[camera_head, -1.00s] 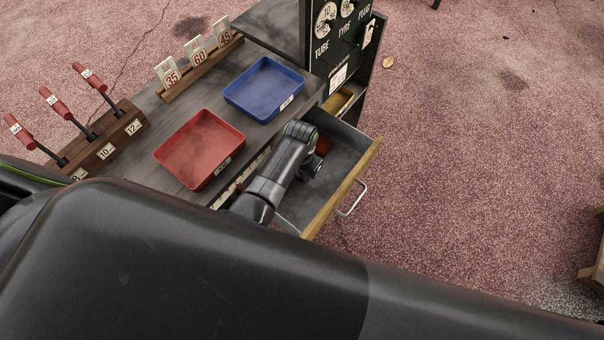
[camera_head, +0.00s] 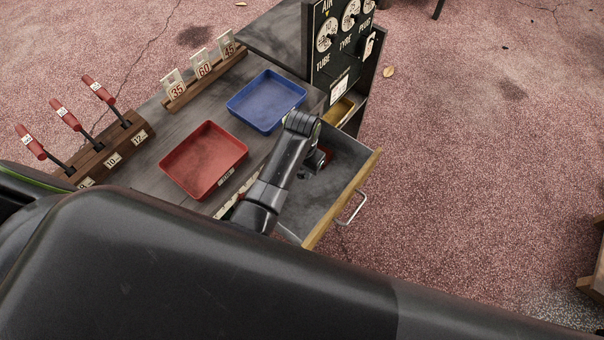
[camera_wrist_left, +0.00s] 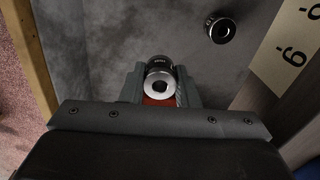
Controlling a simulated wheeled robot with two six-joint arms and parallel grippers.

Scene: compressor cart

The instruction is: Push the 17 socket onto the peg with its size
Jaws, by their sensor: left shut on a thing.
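My left gripper (camera_head: 318,160) is over the inside of the open drawer (camera_head: 345,195). In the left wrist view its fingers (camera_wrist_left: 160,88) are shut on a dark socket with a bright metal ring end (camera_wrist_left: 158,82). The socket's size marking is too small to read. A second dark socket (camera_wrist_left: 220,28) lies loose on the grey drawer floor, apart from the fingers. A red patch (camera_head: 327,154) shows beside the gripper; what it belongs to is unclear. No peg marked 17 can be made out. My right gripper is not in view.
A red tray (camera_head: 240,160) and a blue tray (camera_head: 300,95) sit on the cart top. Red-handled tools (camera_head: 68,118) stand in a wooden rack at left, with number cards (camera_head: 203,66) behind. A dark gauge panel (camera_head: 340,50) rises beyond the drawer.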

